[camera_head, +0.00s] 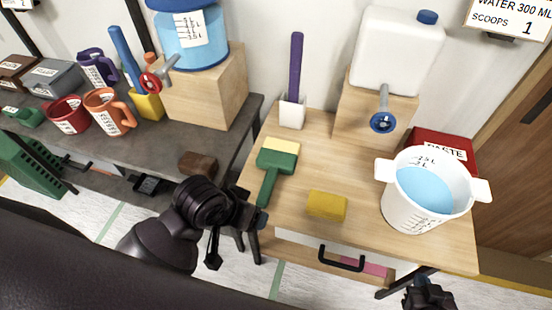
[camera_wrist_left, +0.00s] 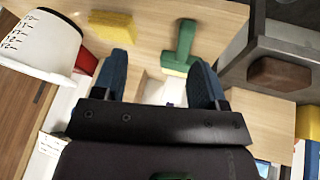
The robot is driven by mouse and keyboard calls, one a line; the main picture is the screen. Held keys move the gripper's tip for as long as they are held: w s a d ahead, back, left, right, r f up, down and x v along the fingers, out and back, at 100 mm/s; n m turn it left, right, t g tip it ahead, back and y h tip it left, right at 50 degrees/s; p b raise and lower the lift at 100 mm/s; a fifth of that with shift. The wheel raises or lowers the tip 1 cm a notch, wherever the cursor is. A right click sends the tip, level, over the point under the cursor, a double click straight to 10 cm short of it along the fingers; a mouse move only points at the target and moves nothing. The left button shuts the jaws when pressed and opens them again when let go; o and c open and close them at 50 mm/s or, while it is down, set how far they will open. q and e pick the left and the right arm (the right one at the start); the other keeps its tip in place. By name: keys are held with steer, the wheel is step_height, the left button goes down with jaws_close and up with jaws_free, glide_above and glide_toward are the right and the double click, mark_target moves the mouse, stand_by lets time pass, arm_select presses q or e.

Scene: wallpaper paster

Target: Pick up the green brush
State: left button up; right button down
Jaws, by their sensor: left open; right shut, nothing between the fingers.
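The green brush (camera_head: 270,178) lies flat on the wooden table, its pale bristles toward the wall and its handle toward the front edge. It also shows in the left wrist view (camera_wrist_left: 182,46), beyond the gap between my fingers and nearer the right-hand finger. My left gripper (camera_head: 262,220) is at the table's front left edge, just short of the brush handle and apart from it. In the left wrist view its two blue fingers (camera_wrist_left: 162,75) are spread and empty. My right gripper (camera_head: 428,292) is shut and empty, low in front of the table's right side.
A yellow sponge (camera_head: 326,205) lies right of the brush. A white bucket (camera_head: 405,205) of blue liquid stands farther right, before a red paste box (camera_head: 442,146). A purple-handled tool stands in a white holder (camera_head: 292,112) behind. A brown block (camera_head: 198,163) sits on the dark counter.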

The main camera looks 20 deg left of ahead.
arm_select(q)
steer(key=w+d+m+g+h, duration=0.1)
steer(key=w+d+m, duration=0.15)
steer(key=d, duration=0.55)
steer(key=n+g+y, duration=0.3)
steer(key=n+y, duration=0.1)
steer(key=n, duration=0.1)
glide_above(268, 183)
steer(key=shift+m, duration=0.25)
step_height(268, 183, down, 4)
step_height(268, 183, down, 10)
steer(key=shift+f, duration=0.25)
steer(key=c, duration=1)
